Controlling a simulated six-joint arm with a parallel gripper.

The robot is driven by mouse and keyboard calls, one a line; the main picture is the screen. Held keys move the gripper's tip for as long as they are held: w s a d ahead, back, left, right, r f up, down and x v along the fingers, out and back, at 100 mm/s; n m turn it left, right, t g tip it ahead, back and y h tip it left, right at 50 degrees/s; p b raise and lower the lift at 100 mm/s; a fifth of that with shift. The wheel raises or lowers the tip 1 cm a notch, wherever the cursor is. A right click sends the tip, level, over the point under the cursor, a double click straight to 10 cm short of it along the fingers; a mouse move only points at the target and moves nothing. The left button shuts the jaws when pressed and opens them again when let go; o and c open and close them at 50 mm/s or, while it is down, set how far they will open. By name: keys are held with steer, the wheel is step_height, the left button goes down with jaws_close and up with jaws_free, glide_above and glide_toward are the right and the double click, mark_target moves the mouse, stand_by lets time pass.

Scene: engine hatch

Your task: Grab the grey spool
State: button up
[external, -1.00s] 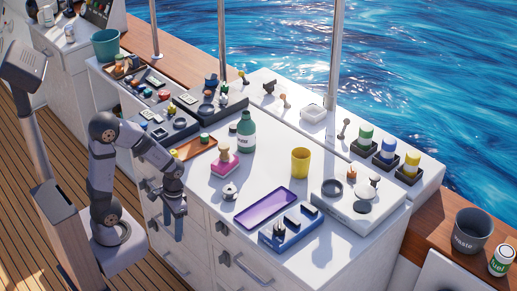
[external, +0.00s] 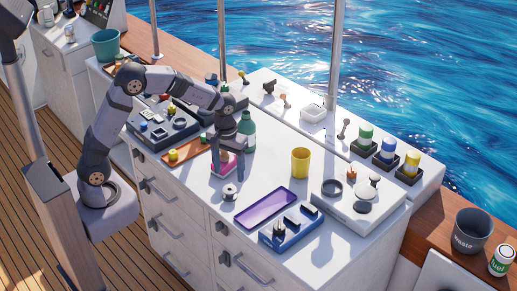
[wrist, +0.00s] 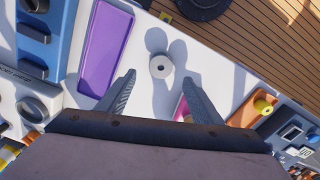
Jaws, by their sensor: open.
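The grey spool (external: 229,192) stands upright on the white counter, left of the purple tray. In the wrist view the spool (wrist: 161,66) shows its round top with a dark centre hole. My gripper (external: 228,172) points down over the counter, just behind the spool in the external view, in front of the pink block. In the wrist view my gripper (wrist: 155,77) is open and empty, its two fingers apart. The spool appears beyond and between the fingertips, not touching them.
A purple tray (external: 264,208) and a blue rack (external: 291,228) lie to the right. A pink block (external: 221,168), partly hidden by my gripper, and a green bottle (external: 247,130) stand close by. A yellow cup (external: 300,162) is further right. Counter around the spool is bare.

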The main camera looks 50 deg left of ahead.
mark_target(230, 189)
steer(key=shift+s+a+n, duration=0.1)
steer(key=shift+s+n, duration=0.05)
steer(key=shift+n, duration=0.75)
steer(key=shift+f+p, duration=1.65)
steer(key=shift+f, duration=2.05)
steer(key=shift+c, duration=0.7)
steer(key=c, duration=1)
